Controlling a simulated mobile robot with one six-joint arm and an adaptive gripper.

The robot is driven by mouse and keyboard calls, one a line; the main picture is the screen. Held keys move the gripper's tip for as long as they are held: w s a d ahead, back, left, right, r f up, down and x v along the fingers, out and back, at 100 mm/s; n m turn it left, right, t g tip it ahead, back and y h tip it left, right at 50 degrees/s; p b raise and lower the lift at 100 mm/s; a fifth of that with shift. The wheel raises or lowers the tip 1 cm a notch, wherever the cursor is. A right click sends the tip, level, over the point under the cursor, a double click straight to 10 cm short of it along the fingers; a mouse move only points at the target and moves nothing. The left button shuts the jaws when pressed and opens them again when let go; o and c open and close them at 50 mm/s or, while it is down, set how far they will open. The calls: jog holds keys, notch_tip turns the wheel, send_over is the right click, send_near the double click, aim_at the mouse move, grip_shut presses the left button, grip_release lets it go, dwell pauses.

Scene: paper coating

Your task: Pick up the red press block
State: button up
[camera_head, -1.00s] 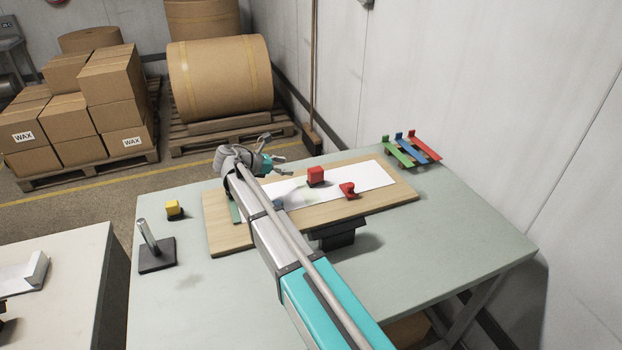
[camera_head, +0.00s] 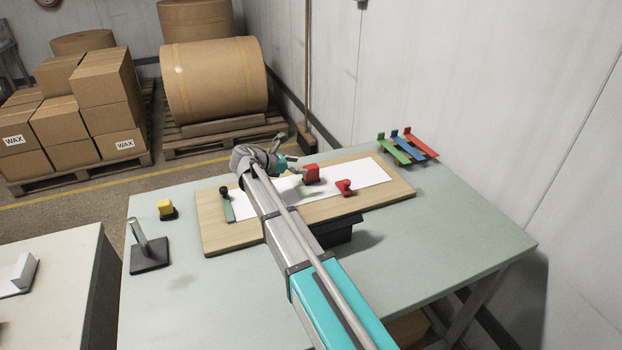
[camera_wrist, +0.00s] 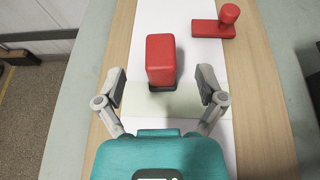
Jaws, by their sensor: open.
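The red press block (camera_head: 311,174) is an upright red box with a dark base. It stands on the white paper strip (camera_head: 372,173) on the wooden board (camera_head: 400,186). It shows in the wrist view (camera_wrist: 160,60), upper middle, just ahead of my gripper. My gripper (camera_wrist: 161,82) is open, with one finger left and one right of the block's line, and nothing held between them. In the head view my gripper (camera_head: 289,157) is just left of the block. I cannot tell whether a finger touches it.
A red knobbed piece (camera_head: 345,187) lies right of the block. A green strip with a dark knob (camera_head: 227,206) lies at the paper's left. A yellow block (camera_head: 165,208) and a metal post (camera_head: 143,240) stand at the table's left. Coloured strips (camera_head: 408,146) sit at the back right.

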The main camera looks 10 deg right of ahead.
aim_at(312, 166)
jog(key=shift+w+d+f, duration=0.15)
jog(key=shift+d+f, duration=0.1)
jog(key=shift+d, duration=0.4)
jog(key=shift+b+x, duration=1.1)
jog(key=shift+x, duration=1.5)
jog(key=shift+a+f, duration=0.1)
grip_shut()
jog(key=shift+r, duration=0.2)
